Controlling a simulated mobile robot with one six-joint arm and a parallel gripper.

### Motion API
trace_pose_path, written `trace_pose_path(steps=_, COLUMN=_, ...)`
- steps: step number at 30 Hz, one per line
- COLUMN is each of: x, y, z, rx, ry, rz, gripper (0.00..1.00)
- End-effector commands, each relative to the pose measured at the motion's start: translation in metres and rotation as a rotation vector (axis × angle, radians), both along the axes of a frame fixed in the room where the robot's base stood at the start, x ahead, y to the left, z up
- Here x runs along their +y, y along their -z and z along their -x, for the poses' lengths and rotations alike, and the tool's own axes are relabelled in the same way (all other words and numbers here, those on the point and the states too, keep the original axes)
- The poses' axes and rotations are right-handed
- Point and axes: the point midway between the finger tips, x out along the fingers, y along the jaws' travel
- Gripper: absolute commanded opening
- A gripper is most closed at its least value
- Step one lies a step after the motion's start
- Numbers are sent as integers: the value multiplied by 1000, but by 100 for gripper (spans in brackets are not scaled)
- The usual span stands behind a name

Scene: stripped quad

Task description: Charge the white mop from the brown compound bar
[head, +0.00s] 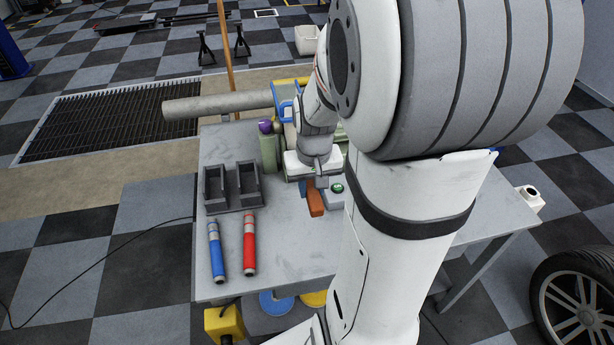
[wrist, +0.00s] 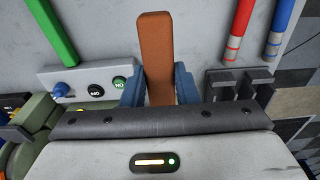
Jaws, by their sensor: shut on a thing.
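The brown compound bar (wrist: 157,45) stands out between the two blue fingers of my gripper (wrist: 159,86) in the wrist view. The fingers are shut on it from both sides. In the head view the bar (head: 315,202) shows below my gripper (head: 312,184), over the middle of the grey bench. I cannot make out the white mop in either view. My arm hides part of the green machine (head: 268,150) behind the gripper.
A black two-slot holder (head: 231,188) stands on the bench (head: 285,245). Blue (head: 216,250) and red (head: 249,245) tubes lie in front of it. A button box (head: 336,195) is beside my gripper. A green bar (wrist: 53,35) shows in the wrist view. A grey pipe (head: 215,104) extends left.

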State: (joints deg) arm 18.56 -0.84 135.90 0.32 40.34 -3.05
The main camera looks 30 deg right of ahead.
Motion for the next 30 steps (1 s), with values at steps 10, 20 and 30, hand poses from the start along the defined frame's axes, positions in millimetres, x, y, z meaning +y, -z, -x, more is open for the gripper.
trace_pose_path(steps=10, x=-9, y=19, z=-33, rx=1, ry=0, rz=0, gripper=4)
trace_pose_path(steps=20, x=-19, y=25, z=-67, rx=-1, ry=0, rz=0, gripper=4)
trace_pose_path(steps=30, x=-23, y=26, z=-80, rx=0, ry=2, rz=0, gripper=4)
